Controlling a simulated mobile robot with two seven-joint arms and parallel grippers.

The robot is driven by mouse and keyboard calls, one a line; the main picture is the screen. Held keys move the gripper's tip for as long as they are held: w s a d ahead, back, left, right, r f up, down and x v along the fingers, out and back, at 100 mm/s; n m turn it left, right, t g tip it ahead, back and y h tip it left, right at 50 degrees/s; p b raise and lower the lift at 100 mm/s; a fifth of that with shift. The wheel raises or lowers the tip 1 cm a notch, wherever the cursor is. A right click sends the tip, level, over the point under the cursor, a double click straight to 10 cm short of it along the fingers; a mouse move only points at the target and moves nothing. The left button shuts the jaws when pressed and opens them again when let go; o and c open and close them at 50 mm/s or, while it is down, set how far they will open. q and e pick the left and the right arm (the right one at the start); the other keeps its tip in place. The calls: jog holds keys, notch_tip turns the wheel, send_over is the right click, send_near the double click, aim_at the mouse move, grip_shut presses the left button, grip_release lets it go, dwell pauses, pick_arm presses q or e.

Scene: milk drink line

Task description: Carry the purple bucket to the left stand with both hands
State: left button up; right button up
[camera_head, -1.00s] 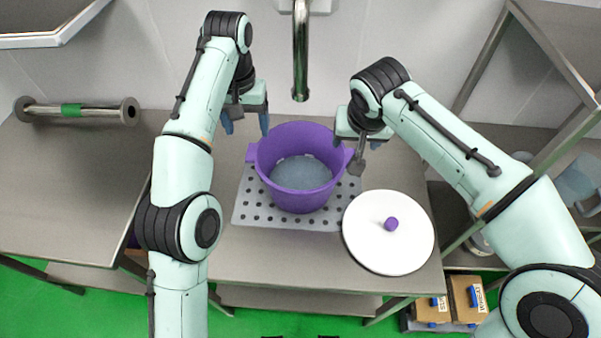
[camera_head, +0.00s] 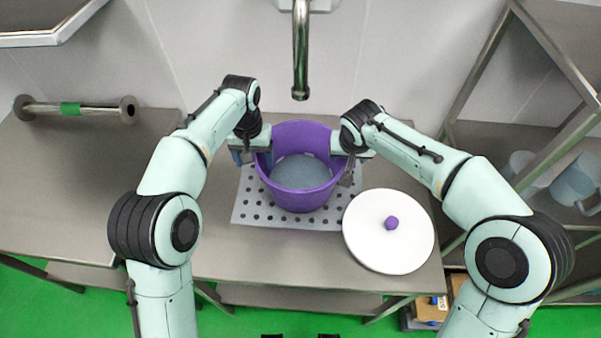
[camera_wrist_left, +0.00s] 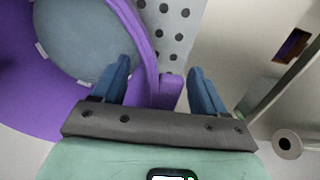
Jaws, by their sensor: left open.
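The purple bucket (camera_head: 303,197) stands upright on a grey perforated mat (camera_head: 247,210) on the middle table, with greyish-blue contents or floor showing inside. My left gripper (camera_head: 252,158) is at the bucket's left side. In the left wrist view its open blue fingers (camera_wrist_left: 158,85) lie either side of the bucket's wall and handle tab (camera_wrist_left: 170,92), one finger over the inside. My right gripper (camera_head: 348,165) is at the bucket's right side; its fingers are mostly hidden behind the wrist and bucket rim, so its jaw state is unclear. The left stand's identity is not clear.
A white lid with a purple knob (camera_head: 391,223) lies right of the bucket. A metal tap (camera_head: 300,50) hangs behind it. A bare steel table (camera_head: 70,190) is at the left, with a metal roller (camera_head: 75,109) at its back. A shelf rack (camera_head: 560,130) stands at the right.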

pick_arm(q)
jog(key=shift+f, duration=0.3)
pick_arm(e)
jog(key=shift+w+f, duration=0.1)
jog(key=shift+f, duration=0.15)
pick_arm(q)
grip_shut()
pick_arm(e)
grip_shut()
pick_arm(q)
jog(key=shift+r, duration=0.15)
pick_arm(e)
jog(key=shift+w+r, duration=0.1)
jog(key=shift+r, duration=0.1)
